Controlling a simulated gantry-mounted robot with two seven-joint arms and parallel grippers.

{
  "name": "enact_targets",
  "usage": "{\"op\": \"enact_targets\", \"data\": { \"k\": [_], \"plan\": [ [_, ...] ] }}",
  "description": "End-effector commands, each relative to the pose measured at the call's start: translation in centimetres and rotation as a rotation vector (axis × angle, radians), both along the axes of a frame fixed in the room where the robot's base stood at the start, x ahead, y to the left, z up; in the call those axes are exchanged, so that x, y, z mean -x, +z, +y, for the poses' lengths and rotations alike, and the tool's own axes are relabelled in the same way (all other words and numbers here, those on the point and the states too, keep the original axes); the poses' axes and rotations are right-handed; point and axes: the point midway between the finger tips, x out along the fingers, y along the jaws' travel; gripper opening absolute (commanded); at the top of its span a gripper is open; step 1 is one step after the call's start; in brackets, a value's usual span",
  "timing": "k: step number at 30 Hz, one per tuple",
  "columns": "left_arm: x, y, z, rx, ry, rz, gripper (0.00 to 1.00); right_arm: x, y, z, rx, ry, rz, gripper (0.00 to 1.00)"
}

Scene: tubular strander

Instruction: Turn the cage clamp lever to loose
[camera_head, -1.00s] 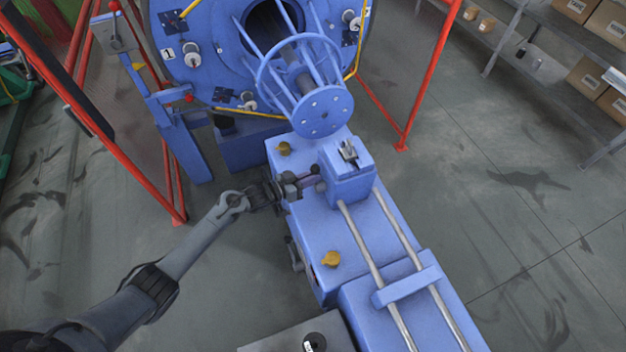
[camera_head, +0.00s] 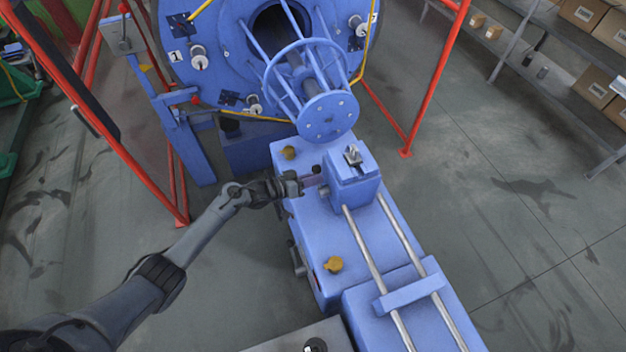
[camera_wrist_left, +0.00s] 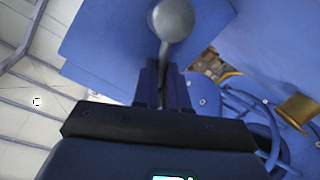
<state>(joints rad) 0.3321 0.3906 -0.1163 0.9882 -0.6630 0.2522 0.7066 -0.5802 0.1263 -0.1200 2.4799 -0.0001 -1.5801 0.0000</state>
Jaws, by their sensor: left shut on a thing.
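The cage clamp lever (camera_wrist_left: 172,20) shows in the left wrist view as a thin stem with a round grey knob at the top. My left gripper (camera_wrist_left: 163,85) has its two dark fingers closed around the stem below the knob. In the head view my left gripper (camera_head: 305,182) is at the left side of the blue clamp block (camera_head: 352,186). There the lever is mostly hidden by the fingers, and its angle cannot be told. My right gripper is in neither view.
The blue strander cage (camera_head: 310,90) and its large blue ring stand just behind the block. Two steel rails (camera_head: 365,250) run forward from it. Yellow knobs (camera_head: 333,264) sit on the bed. Red guard posts (camera_head: 432,85) stand either side.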

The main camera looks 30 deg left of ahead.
Motion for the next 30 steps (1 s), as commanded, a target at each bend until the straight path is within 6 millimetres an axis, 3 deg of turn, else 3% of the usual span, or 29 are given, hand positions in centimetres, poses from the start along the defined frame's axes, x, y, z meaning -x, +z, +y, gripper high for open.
{"op": "enact_targets", "data": {
  "k": [1, 2, 7, 23, 30],
  "plan": [
    [-0.6, 1.2, 0.1, 0.009, 0.003, -0.023, 0.0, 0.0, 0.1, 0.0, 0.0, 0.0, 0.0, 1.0],
    [-0.6, 1.2, 0.1, 0.008, 0.004, -0.023, 0.14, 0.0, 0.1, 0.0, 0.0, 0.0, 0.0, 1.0],
    [-0.6, 1.1, 0.2, 0.006, 0.004, -0.024, 0.38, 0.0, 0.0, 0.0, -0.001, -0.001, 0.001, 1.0],
    [0.0, 0.5, 0.2, 0.002, 0.001, -0.01, 0.38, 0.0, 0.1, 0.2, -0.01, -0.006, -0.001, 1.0],
    [2.4, 1.0, 1.8, 0.0, 0.002, -0.008, 0.38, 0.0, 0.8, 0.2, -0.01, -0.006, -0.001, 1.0]
  ]
}}
